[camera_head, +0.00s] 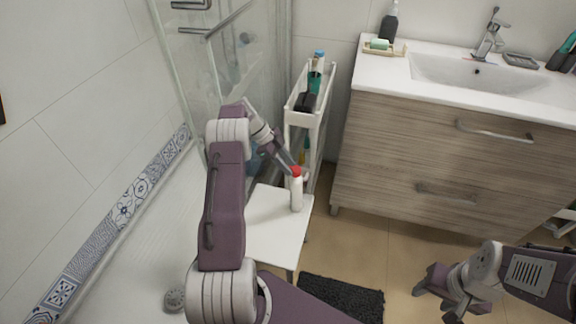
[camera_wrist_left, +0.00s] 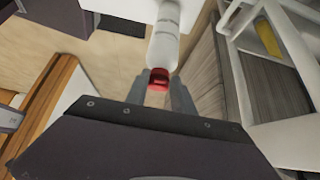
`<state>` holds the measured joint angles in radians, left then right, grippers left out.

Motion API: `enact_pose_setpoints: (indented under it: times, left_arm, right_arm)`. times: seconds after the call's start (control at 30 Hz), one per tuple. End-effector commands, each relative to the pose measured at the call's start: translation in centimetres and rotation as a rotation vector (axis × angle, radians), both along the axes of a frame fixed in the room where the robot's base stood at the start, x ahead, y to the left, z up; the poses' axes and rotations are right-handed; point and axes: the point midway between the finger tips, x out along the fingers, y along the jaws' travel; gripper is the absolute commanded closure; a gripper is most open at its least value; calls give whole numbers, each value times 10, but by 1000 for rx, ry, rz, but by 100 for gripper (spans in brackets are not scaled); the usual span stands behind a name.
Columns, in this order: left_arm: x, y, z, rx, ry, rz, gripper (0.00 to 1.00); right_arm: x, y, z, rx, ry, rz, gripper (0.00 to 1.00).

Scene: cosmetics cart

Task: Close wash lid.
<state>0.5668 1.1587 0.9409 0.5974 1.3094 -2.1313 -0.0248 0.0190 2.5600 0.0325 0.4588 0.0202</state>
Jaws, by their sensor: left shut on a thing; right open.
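A white wash bottle (camera_head: 296,195) with a red lid (camera_head: 296,171) stands upright on a small white stool (camera_head: 273,228). My left gripper (camera_head: 293,168) reaches the top of the bottle and is shut on the red lid. In the left wrist view the red lid (camera_wrist_left: 158,79) sits between the two grey fingertips (camera_wrist_left: 158,88), with the white bottle (camera_wrist_left: 164,36) beyond it. Whether the lid is fully down on the bottle is hidden by the fingers. My right gripper (camera_head: 442,293) is open and empty at the lower right, away from the bottle.
A narrow white cart (camera_head: 290,118) holding bottles stands just behind the stool. A wooden vanity (camera_head: 420,150) with a white sink is to the right. A glass shower screen (camera_head: 235,60) is at left. A dark mat (camera_head: 342,298) lies on the floor in front.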

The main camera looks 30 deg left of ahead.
Motion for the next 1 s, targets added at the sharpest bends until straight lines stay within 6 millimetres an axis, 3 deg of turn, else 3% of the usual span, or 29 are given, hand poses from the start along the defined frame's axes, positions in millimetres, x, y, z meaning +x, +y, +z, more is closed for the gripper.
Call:
enact_pose_setpoints:
  times: [0.43,0.47,0.53,0.87,1.0]
  left_arm:
    - [-1,0,-2,-10,1,0,100]
    - [-1,0,-2,-10,1,0,65]
    - [-1,0,-1,-9,1,0,48]
    - [0,0,1,-9,-1,0,48]
    - [0,1,20,-9,-2,0,48]
  right_arm:
    - [0,0,-1,0,0,0,49]
    - [0,0,-1,0,0,0,49]
    - [0,0,-1,0,0,0,49]
    - [0,0,0,0,0,0,49]
    - [0,0,5,0,0,0,49]
